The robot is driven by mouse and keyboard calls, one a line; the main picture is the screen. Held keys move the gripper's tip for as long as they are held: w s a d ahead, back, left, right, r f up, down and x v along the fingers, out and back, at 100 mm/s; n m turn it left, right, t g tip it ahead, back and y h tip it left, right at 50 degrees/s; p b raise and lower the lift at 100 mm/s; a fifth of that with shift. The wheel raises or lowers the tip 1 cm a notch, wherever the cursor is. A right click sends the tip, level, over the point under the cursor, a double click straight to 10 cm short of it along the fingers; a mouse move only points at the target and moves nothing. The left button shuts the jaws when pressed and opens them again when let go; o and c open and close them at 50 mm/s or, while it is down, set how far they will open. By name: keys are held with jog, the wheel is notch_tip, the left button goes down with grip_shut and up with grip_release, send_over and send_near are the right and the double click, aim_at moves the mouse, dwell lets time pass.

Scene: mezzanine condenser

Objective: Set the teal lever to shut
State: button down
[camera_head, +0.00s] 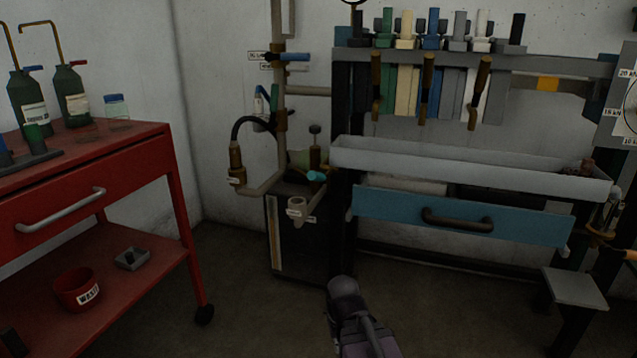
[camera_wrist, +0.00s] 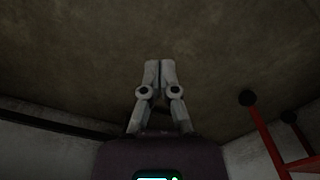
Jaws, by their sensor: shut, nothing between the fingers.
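A small teal lever (camera_head: 316,176) sits on the pipework left of the bench, near the front of a dark cabinet and above a pale pipe outlet (camera_head: 297,208). Its exact angle and any set marks are too small to read. In the wrist view my gripper (camera_wrist: 160,64) is shut, its two grey fingertips together and empty against a bare brown surface. The lever is not visible in the wrist view. Part of my arm shows at the bottom of the head view, apart from the lever.
A blue lever (camera_head: 294,57) and a green handle (camera_head: 269,87) are higher on the pipework. A red cart (camera_head: 100,150) with bottles stands left. The bench's blue drawer (camera_head: 395,204) and pale trough (camera_head: 440,165) are right.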

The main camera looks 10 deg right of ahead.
jog(key=c, duration=0.6)
grip_release()
jog(key=shift+w+r, duration=0.15)
jog(key=shift+r, duration=0.05)
jog(key=shift+o, duration=1)
jog(key=shift+w+r+h+p, duration=0.2)
jog(key=shift+h+p, duration=0.1)
jog(key=shift+p, duration=0.05)
jog(key=n+t+h+p, duration=0.8)
jog(key=n+h+p, duration=0.6)
jog(key=h+p, duration=0.2)
send_near(316, 177)
jog(key=shift+w+a+f, duration=0.35)
jog(key=shift+w+a, duration=0.25)
jog(key=shift+w+a+f, duration=0.35)
jog(key=shift+w+a, duration=0.25)
jog(key=shift+a, duration=0.05)
jog(key=shift+d, duration=0.15)
jog(key=x, duration=1.3)
jog(key=shift+w+d+f, duration=0.2)
jog(key=shift+f, duration=0.1)
